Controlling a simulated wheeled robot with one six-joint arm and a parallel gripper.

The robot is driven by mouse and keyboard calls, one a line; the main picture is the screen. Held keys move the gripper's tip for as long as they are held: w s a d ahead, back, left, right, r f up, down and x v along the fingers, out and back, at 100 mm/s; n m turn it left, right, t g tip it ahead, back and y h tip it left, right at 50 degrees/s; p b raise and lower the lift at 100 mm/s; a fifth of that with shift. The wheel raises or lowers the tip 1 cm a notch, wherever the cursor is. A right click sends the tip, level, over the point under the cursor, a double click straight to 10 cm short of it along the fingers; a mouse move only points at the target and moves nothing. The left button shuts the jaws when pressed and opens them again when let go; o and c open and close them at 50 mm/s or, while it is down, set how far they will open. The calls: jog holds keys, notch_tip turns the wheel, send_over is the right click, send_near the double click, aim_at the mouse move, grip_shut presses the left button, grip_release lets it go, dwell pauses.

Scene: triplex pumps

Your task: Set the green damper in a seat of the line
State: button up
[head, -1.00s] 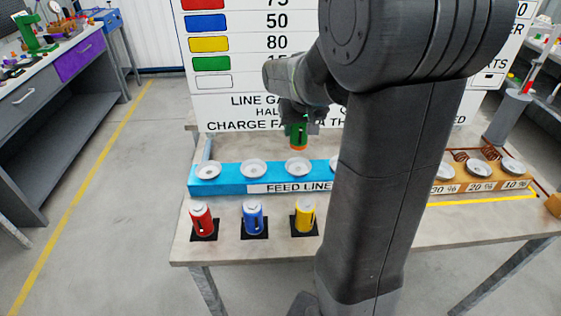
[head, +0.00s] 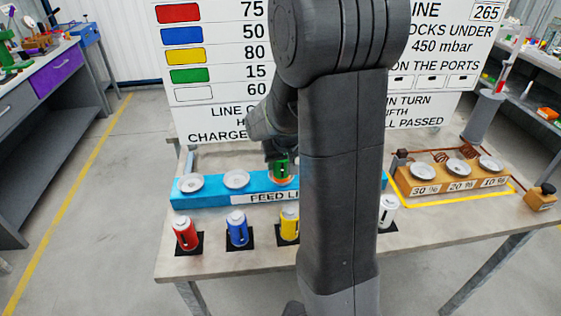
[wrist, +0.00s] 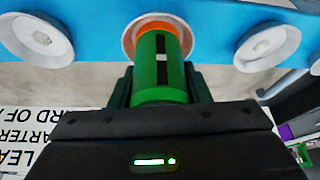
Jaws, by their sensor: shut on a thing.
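The green damper (head: 281,166), a green cylinder with an orange end and a dark slot, is held in my gripper (head: 279,160). The wrist view also shows the damper (wrist: 160,68) between the two dark fingers of my gripper (wrist: 158,85). Its orange end is at a white round seat (wrist: 128,42) of the blue feed line (head: 208,197). I cannot tell whether it is fully down in the seat. Two empty seats stand to the left, the far left one (head: 190,182) and the middle one (head: 236,179). My arm hides the line's right part.
Red (head: 185,233), blue (head: 237,229), yellow (head: 289,223) and white (head: 388,211) dampers stand on dark pads in front of the line. A wooden block (head: 432,187) with white seats marked in percent is at the right. A sign board (head: 215,118) rises behind.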

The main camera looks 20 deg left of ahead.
jog(key=o, duration=1.3)
jog(key=shift+s+r, duration=0.1)
jog(key=shift+r, duration=0.45)
jog(key=v, duration=1.1)
jog(key=shift+d, duration=0.1)
jog(key=x, duration=1.2)
jog(key=shift+f, duration=0.15)
jog(key=shift+r, duration=1)
jog(key=shift+f, duration=0.1)
